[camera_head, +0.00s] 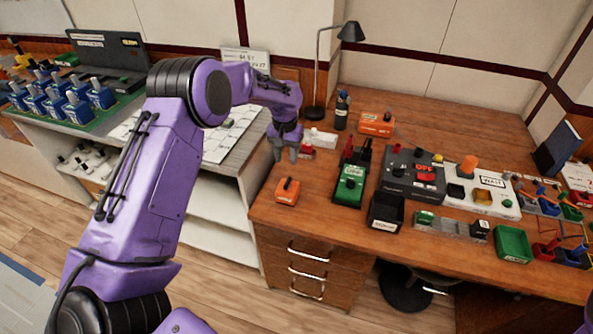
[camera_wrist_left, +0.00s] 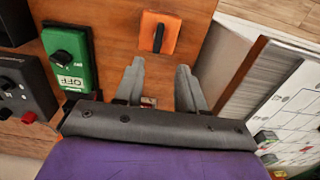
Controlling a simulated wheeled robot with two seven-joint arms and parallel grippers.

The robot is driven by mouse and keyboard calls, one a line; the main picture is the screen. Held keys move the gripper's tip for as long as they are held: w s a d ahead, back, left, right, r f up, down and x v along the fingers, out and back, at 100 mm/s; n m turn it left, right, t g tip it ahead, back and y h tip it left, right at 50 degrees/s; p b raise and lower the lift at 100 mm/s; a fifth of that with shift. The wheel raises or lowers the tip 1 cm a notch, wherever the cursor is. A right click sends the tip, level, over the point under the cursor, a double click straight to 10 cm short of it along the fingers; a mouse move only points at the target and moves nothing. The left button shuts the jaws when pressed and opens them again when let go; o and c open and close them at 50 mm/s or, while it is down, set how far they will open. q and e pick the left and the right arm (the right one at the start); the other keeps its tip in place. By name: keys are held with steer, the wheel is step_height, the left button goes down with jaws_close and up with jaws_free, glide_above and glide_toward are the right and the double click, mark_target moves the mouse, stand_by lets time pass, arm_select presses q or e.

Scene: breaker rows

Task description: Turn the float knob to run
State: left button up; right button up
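My left gripper (camera_head: 286,155) is open and empty above the left end of the wooden desk; its two spread fingers also show in the left wrist view (camera_wrist_left: 160,86). An orange box with a dark knob (camera_head: 287,191) sits near the desk's front left corner, just in front of the gripper. It shows beyond the fingertips in the left wrist view (camera_wrist_left: 158,34), not touched. A green box with a black knob (camera_head: 349,187) stands to its right; its label in the wrist view (camera_wrist_left: 70,58) reads OFF. No readable label tells which knob is the float one. My right gripper is out of view.
A second orange box (camera_head: 377,124) stands farther back. A dark panel (camera_head: 412,174) with a red OFF part, a black bin (camera_head: 385,211) and a green bin (camera_head: 513,244) are to the right. A lamp (camera_head: 318,70) and bottle (camera_head: 342,110) stand behind the gripper.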

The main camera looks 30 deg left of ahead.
arm_select(q)
steer(key=p, duration=0.2)
glide_above(287, 181)
steer(key=f, duration=0.4)
steer(key=shift+s+f, duration=0.2)
steer(key=shift+f, duration=0.1)
steer(key=f, duration=0.4)
steer(key=shift+w+d+f, duration=0.15)
steer(key=shift+w+f, duration=0.15)
steer(key=shift+w, duration=0.1)
steer(key=shift+f, duration=0.35)
steer(key=shift+s, duration=0.15)
jaws_close()
